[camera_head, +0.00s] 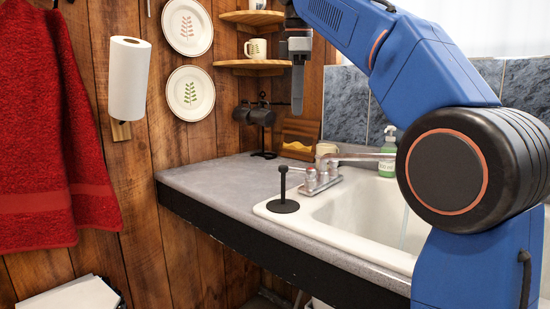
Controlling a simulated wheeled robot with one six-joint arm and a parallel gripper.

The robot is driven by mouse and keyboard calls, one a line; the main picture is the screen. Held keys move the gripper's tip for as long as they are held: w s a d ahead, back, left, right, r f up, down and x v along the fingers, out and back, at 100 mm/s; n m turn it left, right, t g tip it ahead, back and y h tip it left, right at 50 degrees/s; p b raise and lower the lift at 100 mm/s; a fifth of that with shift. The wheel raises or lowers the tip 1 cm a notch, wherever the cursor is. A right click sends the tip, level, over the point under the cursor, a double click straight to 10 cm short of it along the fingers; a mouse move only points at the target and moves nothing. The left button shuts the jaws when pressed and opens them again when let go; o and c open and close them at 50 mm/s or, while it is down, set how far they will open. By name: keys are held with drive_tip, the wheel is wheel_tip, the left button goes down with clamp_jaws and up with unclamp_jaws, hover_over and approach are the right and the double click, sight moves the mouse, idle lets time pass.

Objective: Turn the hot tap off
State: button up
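The tap (322,181) stands on the back left rim of the white sink (300,222), with its spout reaching right over the basin. It has two short knobs, a nearer left one (310,178) and a farther right one (333,167). Reddish marks show on the knobs, but they are too small to tell hot from cold surely. A thin stream of water (404,228) falls into the basin beside my arm. My gripper (297,105) points down, well above and behind the tap in the picture, touching nothing visible. Its fingers overlap from this side, so its opening is hidden.
A green soap bottle (388,155) is behind the sink. Black mugs on a rack (262,118) and corner shelves (253,66) are near my gripper. The left counter (215,180) is clear.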

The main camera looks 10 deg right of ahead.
approach(293, 169)
drive_tip(key=f, duration=0.2)
drive_tip(key=w+f, duration=0.1)
drive_tip(key=f, duration=0.2)
drive_tip(key=w+f, duration=0.1)
drive_tip(key=f, duration=0.1)
drive_tip(key=shift+d+f, duration=0.15)
drive_tip(key=shift+f, duration=0.15)
clamp_jaws()
